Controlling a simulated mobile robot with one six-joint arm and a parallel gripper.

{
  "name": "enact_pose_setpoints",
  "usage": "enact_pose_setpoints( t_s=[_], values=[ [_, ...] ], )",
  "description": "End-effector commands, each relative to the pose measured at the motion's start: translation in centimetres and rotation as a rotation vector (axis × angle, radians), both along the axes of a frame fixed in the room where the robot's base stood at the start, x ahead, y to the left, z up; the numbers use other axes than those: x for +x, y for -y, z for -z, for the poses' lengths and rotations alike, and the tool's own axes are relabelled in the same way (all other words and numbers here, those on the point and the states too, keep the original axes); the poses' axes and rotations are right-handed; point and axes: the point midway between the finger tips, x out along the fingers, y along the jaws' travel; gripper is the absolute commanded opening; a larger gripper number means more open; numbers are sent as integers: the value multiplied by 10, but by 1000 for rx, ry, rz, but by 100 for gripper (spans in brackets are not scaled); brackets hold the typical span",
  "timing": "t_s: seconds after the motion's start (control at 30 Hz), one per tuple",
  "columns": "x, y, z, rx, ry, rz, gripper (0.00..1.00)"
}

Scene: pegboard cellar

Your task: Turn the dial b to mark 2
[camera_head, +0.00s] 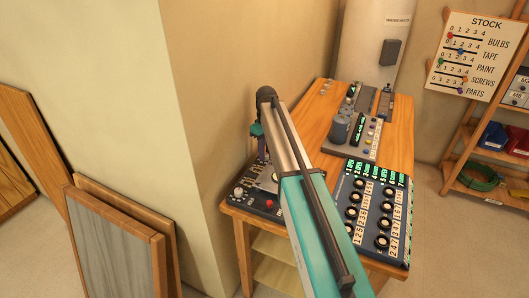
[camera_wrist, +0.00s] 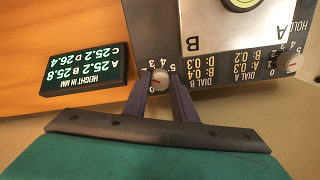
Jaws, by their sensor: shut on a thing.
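A grey control box with a dark label face shows upside down in the wrist view (camera_wrist: 215,75). A small pale round dial (camera_wrist: 160,82) with a reddish pointer line sits at its edge near a large letter B, with number marks around it. The two purple fingers of my gripper (camera_wrist: 161,86) are shut on this dial, one on each side. Its exact pointer reading is too small to tell. A second similar dial (camera_wrist: 289,62) is at the right, near the words HOLD A, clear of the fingers. In the head view, my gripper is at the table's left end, partly hidden by my arm.
A black display (camera_wrist: 84,74) showing heights in mm lies beside the box. In the head view, a dark panel with several round knobs (camera_head: 374,215) stands on the wooden table (camera_head: 317,130). A wall corner (camera_head: 205,120) is close on the left, with leaning boards (camera_head: 115,240).

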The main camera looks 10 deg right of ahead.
Motion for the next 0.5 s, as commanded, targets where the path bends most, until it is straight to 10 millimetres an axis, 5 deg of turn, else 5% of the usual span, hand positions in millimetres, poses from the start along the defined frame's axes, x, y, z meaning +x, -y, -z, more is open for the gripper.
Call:
enact_pose_setpoints(
  t_s=[0.13,0.5],
  values=[
    [4,0,-3,1,11,0,43],
    [2,0,-2,0,5,1,43]
  ],
)
